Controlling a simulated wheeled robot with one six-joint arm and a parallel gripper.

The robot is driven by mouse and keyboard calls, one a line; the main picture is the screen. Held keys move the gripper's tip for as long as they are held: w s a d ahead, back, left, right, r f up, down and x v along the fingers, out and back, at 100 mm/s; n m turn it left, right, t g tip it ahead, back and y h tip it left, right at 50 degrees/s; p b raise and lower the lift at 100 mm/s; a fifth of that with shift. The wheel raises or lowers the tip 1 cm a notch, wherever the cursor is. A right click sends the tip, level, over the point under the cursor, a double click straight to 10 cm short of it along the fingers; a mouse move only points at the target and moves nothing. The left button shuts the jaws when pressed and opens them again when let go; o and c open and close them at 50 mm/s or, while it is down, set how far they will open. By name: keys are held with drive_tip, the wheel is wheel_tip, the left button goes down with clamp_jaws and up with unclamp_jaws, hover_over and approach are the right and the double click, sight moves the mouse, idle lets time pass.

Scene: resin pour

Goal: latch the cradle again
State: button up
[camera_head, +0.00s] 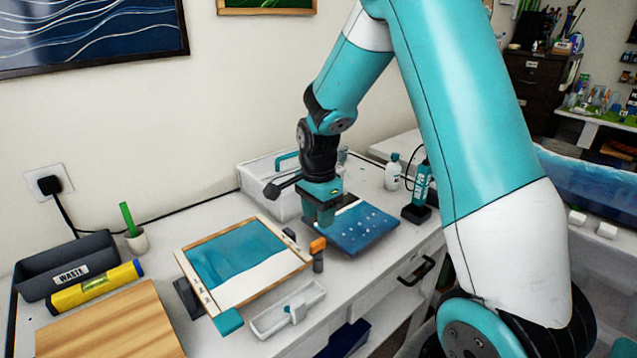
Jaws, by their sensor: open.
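A framed panel (245,262) with a blue and white resin surface sits tilted on dark supports at the centre of the bench; it appears to be the cradle. A small post with an orange top (318,247), which looks like the latch, stands at the frame's right side. I cannot tell whether it is engaged. My gripper (324,222) is open and points down above and behind the orange top, over the near-left part of a dark blue board. It holds nothing that I can see. The arm hides part of what lies behind it.
A waste tray (68,262), a yellow level (95,288) and a wooden board (110,322) lie at left. A white tray (288,311) is in front. The dark blue board (362,229), a white bottle (392,171) and a teal torch-like tool (421,187) are at right.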

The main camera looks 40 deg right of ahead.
sight(318, 241)
wheel_tip(318, 241, up, 10)
drive_tip(key=shift+f+b, duration=0.25)
drive_tip(key=shift+b, duration=0.2)
drive_tip(key=s+a+r+n+y, duration=0.3)
drive_tip(key=s+a+n+y, duration=0.1)
drive_tip(key=s+a+n, duration=1.8)
drive_tip(key=n, duration=0.3)
drive_tip(key=shift+a, duration=0.3)
